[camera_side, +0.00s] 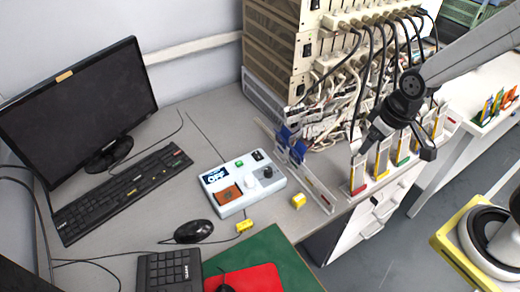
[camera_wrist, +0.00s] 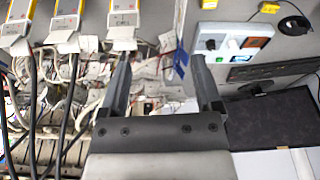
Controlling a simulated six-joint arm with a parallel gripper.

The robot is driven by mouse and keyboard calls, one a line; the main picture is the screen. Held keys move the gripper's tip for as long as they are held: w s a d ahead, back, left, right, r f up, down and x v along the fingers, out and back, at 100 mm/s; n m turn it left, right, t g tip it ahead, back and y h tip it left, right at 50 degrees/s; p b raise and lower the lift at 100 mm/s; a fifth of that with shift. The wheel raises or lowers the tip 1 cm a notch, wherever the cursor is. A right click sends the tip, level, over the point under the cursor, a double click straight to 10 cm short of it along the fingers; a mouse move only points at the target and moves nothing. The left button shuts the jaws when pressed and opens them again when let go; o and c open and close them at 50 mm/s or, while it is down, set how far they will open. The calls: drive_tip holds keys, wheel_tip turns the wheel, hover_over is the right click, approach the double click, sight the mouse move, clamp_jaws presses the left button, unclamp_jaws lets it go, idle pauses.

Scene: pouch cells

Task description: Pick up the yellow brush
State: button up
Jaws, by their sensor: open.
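My gripper (camera_side: 396,146) is open and empty, above the row of upright pouch cells at the table's right edge. In the wrist view its two fingers (camera_wrist: 160,64) stand apart with nothing between them. I cannot make out a clear brush shape. A small yellow block (camera_side: 298,200) lies on the grey table right of the white control box, to the left of my gripper and apart from it. A smaller yellow piece (camera_side: 244,226) lies near the mouse. A yellow piece (camera_wrist: 270,8) also shows at the top of the wrist view; which one it is, I cannot tell.
Pouch cells (camera_side: 381,160) in white holders stand below my gripper. A clear rail with a blue clamp (camera_side: 291,145) and the white control box (camera_side: 243,184) lie to the left. Cabled instruments (camera_side: 330,50) rise behind. A monitor (camera_side: 80,105) and keyboard (camera_side: 120,195) stand far left.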

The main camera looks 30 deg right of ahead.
drive_tip(key=w+a+f+n+g+y, duration=0.1)
drive_tip(key=w+a+f+n, duration=0.5)
drive_tip(key=n, duration=0.3)
drive_tip(key=n+g, duration=0.2)
drive_tip(key=n, duration=0.7)
hover_over(300, 198)
drive_tip(key=d, duration=0.1)
drive_tip(key=shift+y, duration=0.3)
wheel_tip(300, 198, down, 11)
drive_tip(key=shift+d+r, duration=0.15)
drive_tip(key=shift+a+f, duration=0.2)
drive_tip(key=shift+f, duration=1.1)
drive_tip(key=shift+a+f, duration=0.25)
drive_tip(key=shift+f, duration=1.05)
drive_tip(key=shift+a+f, duration=0.25)
drive_tip(key=shift+f, duration=1)
clamp_jaws()
